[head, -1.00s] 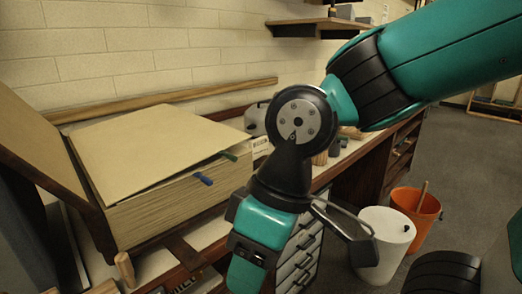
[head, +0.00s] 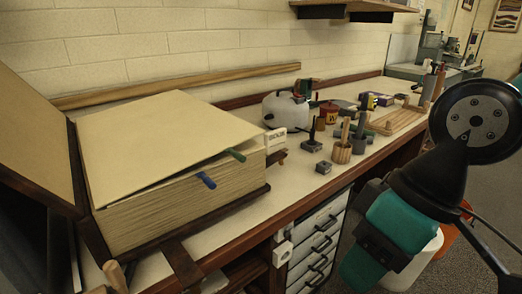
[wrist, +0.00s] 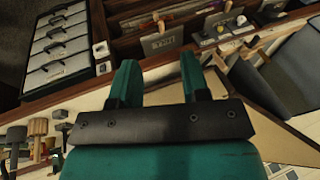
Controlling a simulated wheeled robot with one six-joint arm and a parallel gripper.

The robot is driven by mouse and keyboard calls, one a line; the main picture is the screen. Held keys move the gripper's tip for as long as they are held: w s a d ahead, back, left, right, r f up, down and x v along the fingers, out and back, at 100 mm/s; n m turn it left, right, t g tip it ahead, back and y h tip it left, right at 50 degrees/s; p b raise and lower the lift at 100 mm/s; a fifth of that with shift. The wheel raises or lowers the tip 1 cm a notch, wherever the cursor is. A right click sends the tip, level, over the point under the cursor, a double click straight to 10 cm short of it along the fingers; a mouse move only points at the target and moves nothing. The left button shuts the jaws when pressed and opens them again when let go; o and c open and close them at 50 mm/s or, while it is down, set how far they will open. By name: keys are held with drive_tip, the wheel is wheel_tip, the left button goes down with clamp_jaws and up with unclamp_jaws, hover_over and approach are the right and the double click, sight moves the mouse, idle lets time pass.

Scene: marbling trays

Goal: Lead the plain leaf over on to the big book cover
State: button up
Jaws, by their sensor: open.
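The plain leaf (head: 160,135) is a flat tan sheet on top of the thick book block (head: 180,210) at the left of the head view. Its near right edge stands slightly above the pages, with a blue tab (head: 206,180) and a green tab (head: 236,155) there. The big book cover (head: 35,130) stands open and tilted at the far left, tan inside with a dark edge. My gripper (head: 362,268) is right of the book, apart from it. In the wrist view its two teal fingers (wrist: 160,80) are spread with nothing between them.
White drawers (head: 318,240) sit below. A white bin (head: 415,265) stands on the floor beyond my gripper.

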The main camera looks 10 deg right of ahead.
drive_tip(key=w+a+t+y+b, duration=0.3)
drive_tip(key=w+t+b, duration=0.2)
drive_tip(key=w+t, duration=0.2)
drive_tip(key=w+a+m+t+y+b, duration=0.1)
drive_tip(key=w+a+t+y+b, duration=0.1)
drive_tip(key=w+a+t+b, duration=0.2)
drive_tip(key=shift+w+f+t+y+b, duration=0.45)
drive_tip(key=shift+w+t+b, duration=1.2)
drive_tip(key=shift+w, duration=1.55)
drive_tip(key=shift+w+a+t+p, duration=0.1)
drive_tip(key=shift+a+t+p, duration=0.2)
drive_tip(key=shift+p, duration=0.35)
drive_tip(key=shift+w+a+p, duration=0.25)
drive_tip(key=shift+w+p, duration=0.55)
drive_tip(key=shift+p, duration=1.8)
